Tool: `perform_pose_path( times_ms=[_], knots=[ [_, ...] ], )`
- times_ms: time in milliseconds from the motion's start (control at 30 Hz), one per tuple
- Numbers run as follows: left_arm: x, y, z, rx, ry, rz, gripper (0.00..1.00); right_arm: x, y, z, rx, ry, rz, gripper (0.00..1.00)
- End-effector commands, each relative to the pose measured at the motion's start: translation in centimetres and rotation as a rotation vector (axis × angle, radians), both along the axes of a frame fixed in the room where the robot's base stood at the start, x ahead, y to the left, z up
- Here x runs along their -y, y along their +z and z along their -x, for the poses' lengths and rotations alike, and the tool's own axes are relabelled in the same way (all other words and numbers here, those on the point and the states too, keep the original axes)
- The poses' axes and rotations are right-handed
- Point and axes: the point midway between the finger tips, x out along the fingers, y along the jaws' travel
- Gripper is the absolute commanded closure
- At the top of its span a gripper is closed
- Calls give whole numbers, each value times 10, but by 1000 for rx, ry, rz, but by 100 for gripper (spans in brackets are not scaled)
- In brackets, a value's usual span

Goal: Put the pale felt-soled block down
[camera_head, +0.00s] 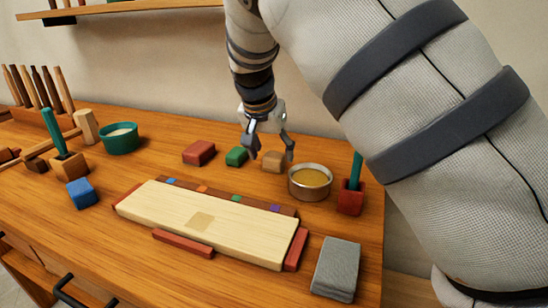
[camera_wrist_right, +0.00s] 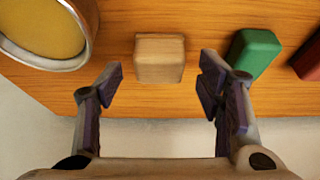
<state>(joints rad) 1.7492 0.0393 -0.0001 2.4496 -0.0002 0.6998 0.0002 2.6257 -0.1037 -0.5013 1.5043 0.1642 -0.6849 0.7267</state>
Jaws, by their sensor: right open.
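The pale block (camera_head: 273,161) stands on the wooden bench near its back edge, between the green block and the metal bowl. In the right wrist view the pale block (camera_wrist_right: 160,58) rests on the bench top, and its sole is hidden. My left gripper is in neither view.
A green block (camera_head: 237,156) and a red block (camera_head: 199,152) lie left of it. A metal bowl (camera_head: 310,182) of yellowish stuff stands right. A pale board (camera_head: 200,218) lies in front, with a grey block (camera_head: 336,268), blue block (camera_head: 81,193) and teal bowl (camera_head: 121,138) around.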

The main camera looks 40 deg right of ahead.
Motion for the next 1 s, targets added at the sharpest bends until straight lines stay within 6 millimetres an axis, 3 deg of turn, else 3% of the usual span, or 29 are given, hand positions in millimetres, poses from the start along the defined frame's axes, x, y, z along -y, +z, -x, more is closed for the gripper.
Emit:
perform_pose_path(
  times_ms=[33,100,333,1000],
  knots=[
    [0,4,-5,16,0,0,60,-6,22,2,14,2,3,39],
    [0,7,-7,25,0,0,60,-13,41,6,15,2,4,39],
    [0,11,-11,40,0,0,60,-29,80,15,7,1,2,39],
    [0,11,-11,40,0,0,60,-32,85,16,3,0,1,39]
  ],
)
